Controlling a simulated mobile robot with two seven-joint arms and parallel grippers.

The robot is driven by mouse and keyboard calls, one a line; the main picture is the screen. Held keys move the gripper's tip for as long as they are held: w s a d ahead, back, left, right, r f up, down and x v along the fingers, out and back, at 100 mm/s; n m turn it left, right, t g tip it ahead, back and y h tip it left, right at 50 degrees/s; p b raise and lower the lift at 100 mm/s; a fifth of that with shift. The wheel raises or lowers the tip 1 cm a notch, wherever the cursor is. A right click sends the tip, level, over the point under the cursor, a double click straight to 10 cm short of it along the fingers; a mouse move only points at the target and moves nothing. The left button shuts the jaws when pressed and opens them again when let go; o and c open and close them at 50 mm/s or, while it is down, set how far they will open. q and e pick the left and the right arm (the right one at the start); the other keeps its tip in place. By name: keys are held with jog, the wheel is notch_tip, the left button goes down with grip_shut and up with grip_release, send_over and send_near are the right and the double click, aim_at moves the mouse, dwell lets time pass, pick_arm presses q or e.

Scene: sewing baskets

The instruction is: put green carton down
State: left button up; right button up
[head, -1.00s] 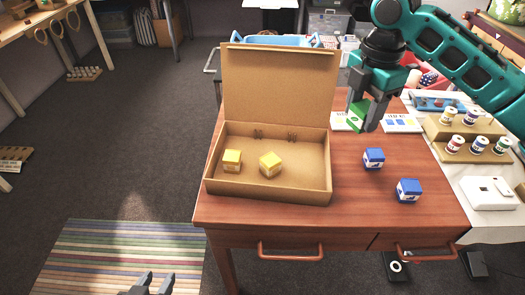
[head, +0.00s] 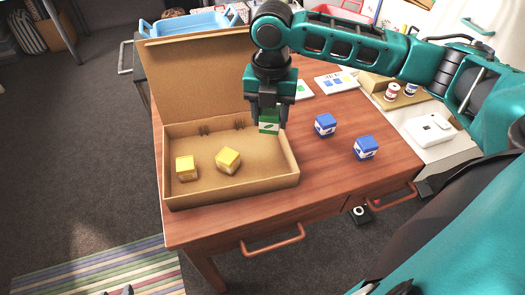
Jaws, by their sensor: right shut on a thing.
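The green carton (head: 269,120) is a small green and white cube. My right gripper (head: 269,113) is shut on it, pointing down, with the carton hanging below the fingers. In the head view they appear in front of the back right corner of the open cardboard box (head: 235,191); I cannot tell the exact height. Two yellow cartons, one at the left (head: 187,168) and one near the middle (head: 228,160), lie inside the box. Only a small dark tip, apparently of my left gripper (head: 120,291), shows at the bottom edge.
Two blue cartons, (head: 325,125) and (head: 366,148), stand on the wooden table (head: 325,185) right of the box. Cards (head: 336,82) lie behind them. The box's raised lid (head: 200,82) stands at the back. The box's front right inside is clear.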

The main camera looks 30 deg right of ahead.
notch_tip(320, 180, down, 7)
jog(key=shift+r+b, duration=0.2)
jog(key=shift+b, duration=0.3)
notch_tip(320, 180, down, 4)
jog(key=shift+f+b, duration=0.15)
jog(key=shift+b, duration=0.35)
pick_arm(q)
jog(key=shift+w+d+f+h, duration=0.3)
jog(key=shift+w+d, duration=0.2)
pick_arm(e)
jog(key=shift+f, duration=0.4)
jog(key=shift+f, duration=0.15)
jog(key=o, duration=0.8)
jog(key=shift+c, duration=0.2)
